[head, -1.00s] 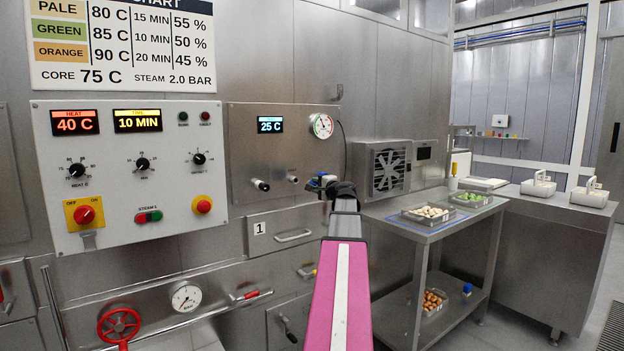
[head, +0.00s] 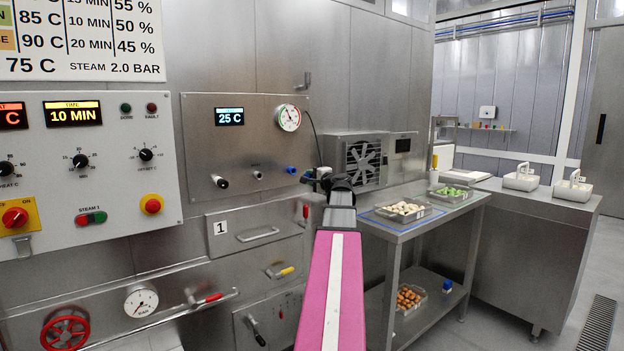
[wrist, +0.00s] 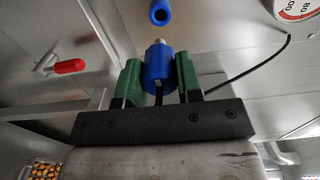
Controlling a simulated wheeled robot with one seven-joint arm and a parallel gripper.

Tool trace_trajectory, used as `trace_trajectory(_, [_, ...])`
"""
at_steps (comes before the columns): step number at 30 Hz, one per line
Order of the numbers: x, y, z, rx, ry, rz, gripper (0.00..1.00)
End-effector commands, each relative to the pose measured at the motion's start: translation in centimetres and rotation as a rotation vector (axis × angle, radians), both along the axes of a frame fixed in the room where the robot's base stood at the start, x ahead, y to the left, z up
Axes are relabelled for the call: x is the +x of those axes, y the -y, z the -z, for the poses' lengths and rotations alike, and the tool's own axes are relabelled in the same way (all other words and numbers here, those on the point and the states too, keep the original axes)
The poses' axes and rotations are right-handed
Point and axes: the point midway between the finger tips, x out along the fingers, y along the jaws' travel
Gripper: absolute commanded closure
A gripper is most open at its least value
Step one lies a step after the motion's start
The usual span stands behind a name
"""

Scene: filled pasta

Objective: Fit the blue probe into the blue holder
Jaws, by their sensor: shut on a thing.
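The blue probe (wrist: 156,66) is held between the green fingers of my gripper (wrist: 158,80), its pale metal tip pointing up the wrist view. The blue holder (wrist: 159,12), a short round socket with a dark opening, is just beyond the tip, nearly in line with it and apart from it. In the head view the blue holder (head: 291,170) sticks out of the steel panel, just left of my gripper (head: 318,178). A bit of the blue probe (head: 308,177) shows there, partly hidden by the gripper.
The panel also carries a black holder (head: 220,182) and a pale holder (head: 258,175). A dark cable (wrist: 248,72) runs from the probe past the gauge (wrist: 296,8). A red-handled valve (wrist: 68,67) lies left in the wrist view. A steel table (head: 400,232) with trays stands at right.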

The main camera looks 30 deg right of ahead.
Motion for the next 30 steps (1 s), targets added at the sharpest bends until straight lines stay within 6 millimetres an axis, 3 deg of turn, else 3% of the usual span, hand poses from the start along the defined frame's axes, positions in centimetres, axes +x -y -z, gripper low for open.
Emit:
trace_trajectory(21, [4.9,-0.3,0.0,0.0,0.0,0.0,0.92])
trace_trajectory(30, [5.7,-0.4,0.0,0.0,0.0,0.0,0.92])
